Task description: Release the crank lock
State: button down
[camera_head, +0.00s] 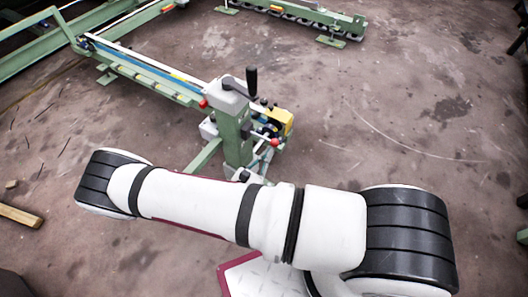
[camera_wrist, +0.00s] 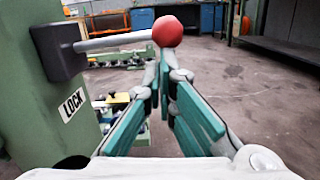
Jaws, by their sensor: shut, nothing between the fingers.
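The lock lever is a grey rod (camera_wrist: 115,39) with a red ball (camera_wrist: 167,31) at its end. It sticks out to the right from a dark block (camera_wrist: 58,50) on a green post (camera_wrist: 32,110). A white LOCK label (camera_wrist: 72,105) is on the post. My gripper (camera_wrist: 164,62) is shut and empty, its teal fingers meeting just below the red ball in the picture. I cannot tell whether they touch it. In the head view, the post (camera_head: 238,140) carries a crank with a black handle (camera_head: 251,80). A red ball (camera_head: 275,142) shows right of the post. My arm hides my gripper there.
A yellow part (camera_head: 283,121) sits behind the post. Another red knob (camera_head: 203,103) is at the post's left. A long green frame (camera_head: 140,70) runs back to the left. A wooden bar (camera_head: 20,216) lies at the left. Floor to the right is mostly clear.

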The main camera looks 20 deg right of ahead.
jog(key=shift+r+n+t+y+p, duration=0.4)
jog(key=shift+r+n+p, duration=1.9)
jog(key=shift+r+n, duration=0.85)
jog(key=shift+f+n, duration=0.2)
jog(key=shift+n, duration=0.05)
jog(key=s+a+f+b, duration=0.1)
jog(key=s+a+f, duration=0.3)
jog(key=s+a, duration=0.3)
jog(key=shift+s+f, duration=0.3)
jog(key=shift+s, duration=0.3)
